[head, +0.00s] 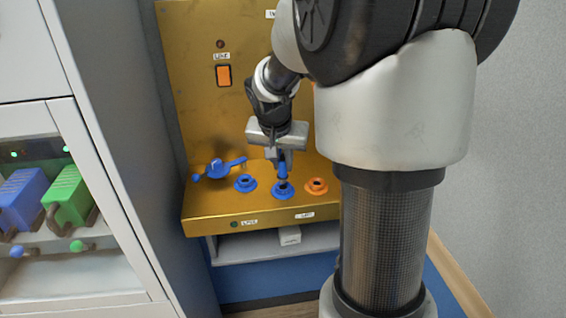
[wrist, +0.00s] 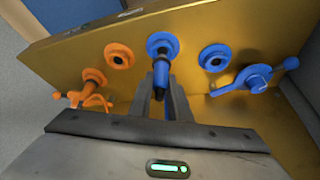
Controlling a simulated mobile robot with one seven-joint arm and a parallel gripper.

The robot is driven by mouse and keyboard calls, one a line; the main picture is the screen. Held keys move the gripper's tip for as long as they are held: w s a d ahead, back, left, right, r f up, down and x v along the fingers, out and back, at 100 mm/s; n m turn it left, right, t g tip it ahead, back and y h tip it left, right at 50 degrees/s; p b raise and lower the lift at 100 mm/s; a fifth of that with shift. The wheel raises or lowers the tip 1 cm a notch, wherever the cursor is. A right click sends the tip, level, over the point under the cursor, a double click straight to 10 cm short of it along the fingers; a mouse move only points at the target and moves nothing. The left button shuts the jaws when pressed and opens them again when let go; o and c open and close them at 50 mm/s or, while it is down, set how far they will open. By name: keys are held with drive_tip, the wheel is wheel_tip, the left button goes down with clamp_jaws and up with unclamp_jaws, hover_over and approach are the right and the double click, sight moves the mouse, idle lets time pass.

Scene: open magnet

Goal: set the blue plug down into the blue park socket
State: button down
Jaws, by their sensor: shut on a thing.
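The blue plug (head: 283,171) is upright between the fingers of my gripper (head: 280,158), directly over the middle blue socket (head: 283,193). In the wrist view the plug (wrist: 160,70) shows between the fingertips of my gripper (wrist: 161,86), lined up with the blue ring of that socket (wrist: 160,39). Its lower end meets or nearly meets the socket; I cannot tell how deep it is. A second blue socket (head: 245,184) is empty to the left; it also shows in the wrist view (wrist: 213,58). No readable label tells which blue socket is the park one.
An empty orange socket (head: 316,186) is close on the right. A blue valve handle (head: 218,168) stands at the left of the golden ledge (head: 200,222). In the wrist view an orange handle (wrist: 92,97) stands at the other end. An orange switch (head: 224,76) is on the back panel.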

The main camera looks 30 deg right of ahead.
drive_tip(key=shift+f+b, duration=1.4)
drive_tip(key=shift+b, duration=0.3)
idle(1.1)
idle(0.4)
drive_tip(key=c, duration=1.6)
unclamp_jaws()
drive_tip(key=shift+o, duration=0.2)
